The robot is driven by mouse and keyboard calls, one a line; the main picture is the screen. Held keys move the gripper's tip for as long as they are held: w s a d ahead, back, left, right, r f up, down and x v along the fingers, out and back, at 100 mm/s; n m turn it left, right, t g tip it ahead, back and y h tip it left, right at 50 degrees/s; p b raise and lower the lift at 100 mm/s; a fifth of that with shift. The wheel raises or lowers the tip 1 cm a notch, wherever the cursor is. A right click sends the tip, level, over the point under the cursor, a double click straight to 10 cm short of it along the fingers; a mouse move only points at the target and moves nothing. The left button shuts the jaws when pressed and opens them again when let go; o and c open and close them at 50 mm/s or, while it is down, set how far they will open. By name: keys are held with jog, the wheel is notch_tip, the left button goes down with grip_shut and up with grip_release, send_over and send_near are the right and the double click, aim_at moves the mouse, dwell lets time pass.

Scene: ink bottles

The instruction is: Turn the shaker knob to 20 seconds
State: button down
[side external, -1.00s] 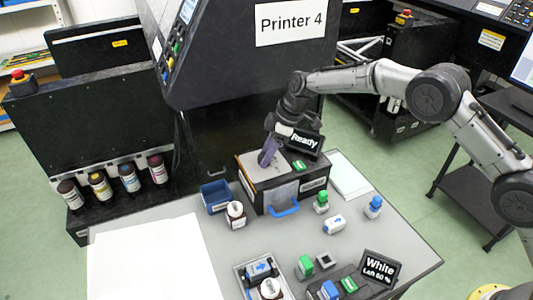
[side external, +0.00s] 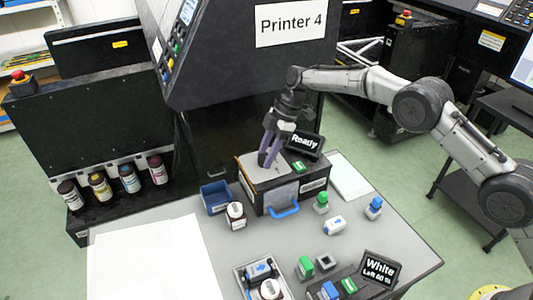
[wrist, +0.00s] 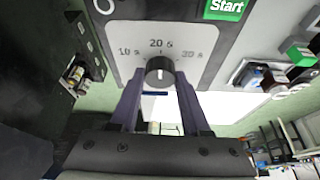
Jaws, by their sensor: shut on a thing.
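The shaker (side external: 314,190) is a black box with a pale top panel, standing on the grey table. Its dark round knob (wrist: 159,72) shows in the wrist view, below a dial printed 10 s, 20 s (wrist: 161,43) and 30 s. A pale line on the knob appears to point up toward 20 s. My gripper (wrist: 159,80) has one purple finger on each side of the knob and is shut on it. In the side view my gripper (side external: 268,160) points down at the top panel; the knob is hidden there by the fingers.
A "Ready" display (side external: 304,145) stands close behind my gripper, beside the green Start button (wrist: 226,9). A blue handle (side external: 284,207) is on the shaker's front. A blue bin (side external: 215,197) and a white-labelled bottle (side external: 236,215) stand to its left.

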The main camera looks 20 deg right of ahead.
jog(key=shift+c, duration=1.9)
grip_release()
jog(key=v, duration=1.4)
